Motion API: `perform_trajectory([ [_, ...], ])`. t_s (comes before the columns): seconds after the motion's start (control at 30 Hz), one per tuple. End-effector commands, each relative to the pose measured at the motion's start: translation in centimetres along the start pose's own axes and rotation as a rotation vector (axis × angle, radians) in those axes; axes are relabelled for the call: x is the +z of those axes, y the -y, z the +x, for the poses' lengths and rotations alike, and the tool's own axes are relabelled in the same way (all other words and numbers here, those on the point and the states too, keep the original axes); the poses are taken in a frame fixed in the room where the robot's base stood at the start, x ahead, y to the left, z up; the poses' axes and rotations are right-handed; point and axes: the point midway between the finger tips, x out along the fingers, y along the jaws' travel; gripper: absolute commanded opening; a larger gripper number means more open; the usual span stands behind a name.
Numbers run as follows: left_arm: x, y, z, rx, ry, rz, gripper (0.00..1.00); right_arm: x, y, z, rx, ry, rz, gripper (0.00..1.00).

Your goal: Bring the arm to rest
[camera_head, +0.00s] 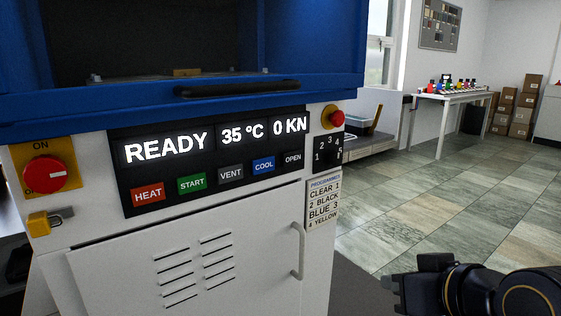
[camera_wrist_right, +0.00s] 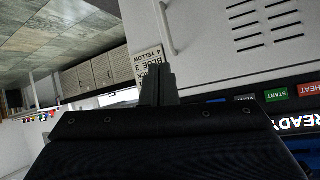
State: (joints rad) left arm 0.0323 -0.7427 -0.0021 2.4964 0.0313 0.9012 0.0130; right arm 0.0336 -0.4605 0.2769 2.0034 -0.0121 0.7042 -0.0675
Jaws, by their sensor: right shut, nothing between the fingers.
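My right gripper (camera_head: 388,282) is at the lower right of the head view, in front of and to the right of the press. Its fingers are closed together and empty, and they also show in the right wrist view (camera_wrist_right: 158,85). It is apart from the press. The press (camera_head: 180,262) is a white cabinet with a blue upper frame. Its display (camera_head: 215,140) reads READY, 35 °C and 0 KN. A dark piece at the lower left edge of the head view may be part of my left arm; I cannot make out a left gripper.
A red knob (camera_head: 44,178), a red stop button (camera_head: 337,118), a program dial (camera_head: 328,150) and a door handle (camera_head: 298,250) stick out from the press front. A white table (camera_head: 442,98) with colored items and cardboard boxes (camera_head: 522,115) stand far back. The tiled floor (camera_head: 440,205) between is clear.

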Motion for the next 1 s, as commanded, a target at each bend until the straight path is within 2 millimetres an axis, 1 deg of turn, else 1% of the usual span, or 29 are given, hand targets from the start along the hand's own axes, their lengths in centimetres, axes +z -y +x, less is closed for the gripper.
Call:
perform_trajectory([
  [0.03,0.0,0.0,0.0,0.0,0.0,0.0,0.0,3.4,-1.1,-0.1,0.019,0.057,0.049,0.0],
  [0.1,0.0,0.0,0.0,0.0,0.0,0.0,0.0,7.3,-2.0,-0.1,0.032,0.129,0.11,0.0],
  [0.17,0.0,0.0,0.0,0.0,0.0,0.0,0.0,10.3,-2.5,-0.2,0.038,0.18,0.158,0.0],
  [0.2,0.0,0.0,0.0,0.0,0.0,0.0,0.0,12.1,-2.6,-0.2,0.04,0.212,0.189,0.0],
  [0.27,0.0,0.0,0.0,0.0,0.0,0.0,0.0,14.6,-2.8,-0.4,0.041,0.255,0.231,0.0],
  [0.3,0.0,0.0,0.0,0.0,0.0,0.0,0.0,16.2,-2.8,-0.5,0.04,0.282,0.258,0.0],
  [0.37,0.0,0.0,0.0,0.0,0.0,0.0,0.0,18.6,-2.7,-0.6,0.037,0.321,0.298,0.0],
  [0.4,0.0,0.0,0.0,0.0,0.0,0.0,0.0,20.1,-2.5,-0.7,0.034,0.347,0.324,0.0],
  [0.47,0.0,0.0,0.0,0.0,0.0,0.0,0.0,22.2,-2.2,-0.8,0.027,0.383,0.363,0.0],
  [0.5,0.0,0.0,0.0,0.0,0.0,0.0,0.0,23.6,-1.9,-0.9,0.022,0.406,0.388,0.0],
  [0.6,-1.3,-1.2,-2.7,0.0,0.0,0.0,0.0,20.8,-1.5,-2.8,0.022,0.406,0.387,0.0],
  [0.77,-2.9,-2.6,-5.7,0.0,0.0,0.0,0.0,17.8,-0.9,-4.8,0.022,0.406,0.385,0.0],
  [0.87,-4.0,-3.6,-7.9,0.0,0.0,0.0,0.0,15.6,-0.5,-6.3,0.022,0.405,0.385,0.0],
  [0.97,-5.5,-4.9,-10.8,0.0,0.0,0.0,0.0,12.7,0.0,-8.3,0.022,0.405,0.384,0.0],
  [1.0,-6.1,-5.6,-12.1,0.0,0.0,0.0,0.0,11.4,0.2,-9.2,0.022,0.405,0.384,0.0],
])
